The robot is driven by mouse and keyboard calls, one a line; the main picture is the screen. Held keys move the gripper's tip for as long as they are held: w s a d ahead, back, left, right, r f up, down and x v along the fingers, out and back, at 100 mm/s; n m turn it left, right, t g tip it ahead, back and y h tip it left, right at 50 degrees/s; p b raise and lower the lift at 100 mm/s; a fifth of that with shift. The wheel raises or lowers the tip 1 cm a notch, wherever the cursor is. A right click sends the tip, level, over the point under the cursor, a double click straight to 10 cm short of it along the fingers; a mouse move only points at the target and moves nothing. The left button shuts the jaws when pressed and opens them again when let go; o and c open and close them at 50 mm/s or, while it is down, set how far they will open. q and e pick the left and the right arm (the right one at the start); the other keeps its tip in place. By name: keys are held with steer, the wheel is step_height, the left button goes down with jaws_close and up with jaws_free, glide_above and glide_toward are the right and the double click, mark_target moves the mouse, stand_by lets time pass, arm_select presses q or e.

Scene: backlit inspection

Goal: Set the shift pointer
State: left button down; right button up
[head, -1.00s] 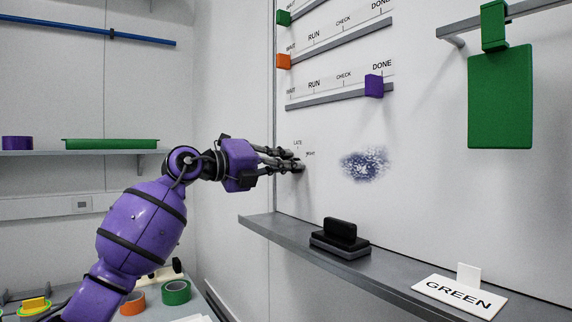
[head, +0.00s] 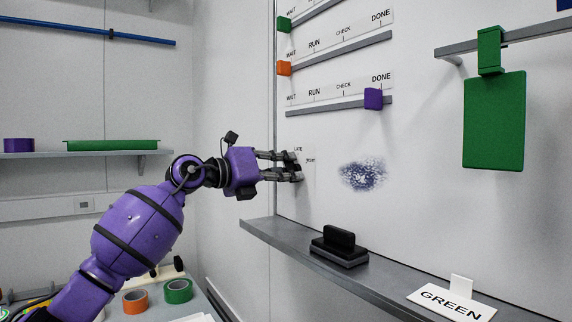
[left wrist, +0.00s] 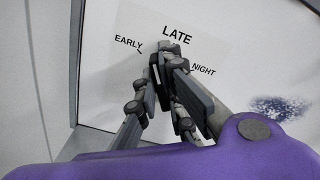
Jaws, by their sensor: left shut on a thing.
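The shift dial plate (left wrist: 205,50) is a pale panel on the white wall, lettered EARLY, LATE and NIGHT in the left wrist view. It shows small in the head view (head: 309,171), behind the fingers. My left gripper (head: 296,167) is at the plate with its fingers closed together. In the left wrist view the fingertips (left wrist: 165,62) are just below the word LATE, shut on the pointer. The pointer is almost wholly hidden by the dark fingers, so I cannot tell which word it points at. My right gripper is not in view.
Slider rails above carry green, orange and purple (head: 373,99) blocks. A blue smudge (head: 363,175) marks the wall to the right. Below, a grey ledge (head: 290,240) holds a black eraser (head: 339,246) and a GREEN sign (head: 450,303). A green board (head: 494,120) hangs at right.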

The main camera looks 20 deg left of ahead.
arm_select(q)
steer(key=m, duration=0.6)
steer(key=shift+r+p, duration=0.1)
steer(key=shift+p, duration=0.25)
steer(key=shift+m, duration=0.3)
steer(key=c, duration=1.9)
jaws_free()
steer(key=shift+s, duration=0.1)
steer(key=shift+o, duration=0.2)
steer(key=v, duration=1.2)
